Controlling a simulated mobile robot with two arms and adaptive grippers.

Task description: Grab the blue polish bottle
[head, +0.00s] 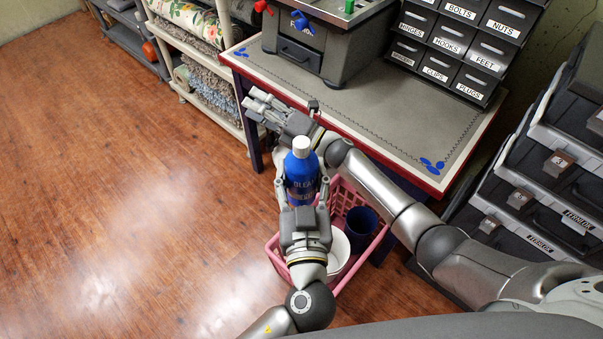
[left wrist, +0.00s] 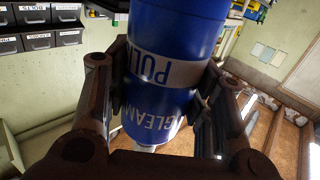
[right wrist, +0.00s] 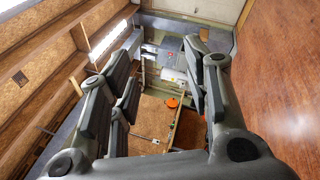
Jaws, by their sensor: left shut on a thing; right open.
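The blue polish bottle (head: 301,172) has a white cap and stands roughly upright in the head view. My left gripper (head: 304,192) is shut around its body, with a finger on each side. In the left wrist view the bottle (left wrist: 165,60) fills the middle between the fingers, with a white label band and the word GLEAM readable. It is held above the pink basket. My right gripper (head: 262,104) is open and empty by the left edge of the workbench; its spread fingers also show in the right wrist view (right wrist: 165,85).
The pink basket (head: 344,197) below holds a white container (head: 340,250) and a dark blue cup (head: 360,222). The workbench (head: 370,115) carries a grey toolbox (head: 322,45) and labelled drawers (head: 450,38). Black bins stand at right. The wooden floor at left is clear.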

